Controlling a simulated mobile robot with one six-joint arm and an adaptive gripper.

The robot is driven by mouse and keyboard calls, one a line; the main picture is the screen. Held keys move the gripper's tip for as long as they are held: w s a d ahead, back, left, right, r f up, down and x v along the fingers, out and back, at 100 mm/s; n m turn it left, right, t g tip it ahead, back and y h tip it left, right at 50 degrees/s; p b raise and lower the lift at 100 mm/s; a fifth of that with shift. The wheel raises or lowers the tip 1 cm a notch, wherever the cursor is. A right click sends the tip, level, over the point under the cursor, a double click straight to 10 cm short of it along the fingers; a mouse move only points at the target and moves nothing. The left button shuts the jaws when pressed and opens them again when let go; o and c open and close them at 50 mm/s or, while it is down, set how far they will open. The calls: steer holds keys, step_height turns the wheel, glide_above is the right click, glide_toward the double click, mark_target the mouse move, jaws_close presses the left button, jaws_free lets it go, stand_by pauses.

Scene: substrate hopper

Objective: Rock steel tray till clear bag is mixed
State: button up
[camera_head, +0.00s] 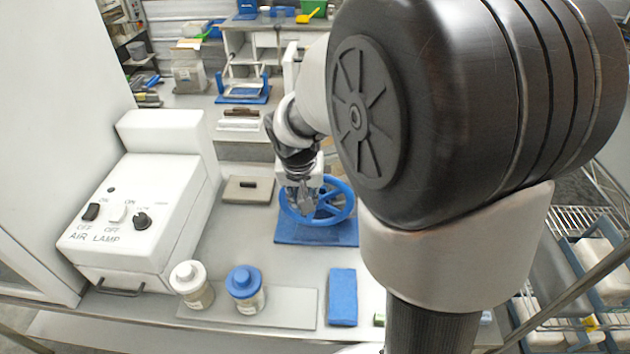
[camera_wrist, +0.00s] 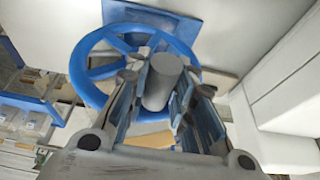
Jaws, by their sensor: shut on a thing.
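My gripper (camera_head: 303,203) is at a blue handwheel (camera_head: 345,211) on a blue base plate (camera_head: 290,236) on the bench. In the wrist view, the fingers of my gripper (camera_wrist: 160,98) are shut around a grey cylindrical handle (camera_wrist: 161,80) at the wheel's rim. The blue wheel (camera_wrist: 78,62) shows behind the fingers there. My arm hides part of the wheel's right side in the head view. I cannot make out a steel tray or a clear bag for sure in either view.
A white control box (camera_head: 135,215) stands at the left. A white-lidded jar (camera_head: 191,284) and a blue-lidded jar (camera_head: 245,289) stand in front, with a blue block (camera_head: 342,297) to their right. A flat board (camera_head: 247,190) lies left of the wheel. A blue-based stand (camera_head: 242,94) is farther back.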

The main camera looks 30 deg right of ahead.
steer(key=shift+r, duration=0.1)
steer(key=shift+s+d+r, duration=0.1)
steer(key=shift+s+d, duration=0.3)
steer(key=shift+d, duration=0.15)
steer(key=shift+s+d+r, duration=0.1)
steer(key=shift+s+d, duration=0.25)
steer(key=shift+d, duration=0.2)
steer(key=o, duration=1.9)
step_height(320, 180, up, 8)
steer(key=p, duration=0.6)
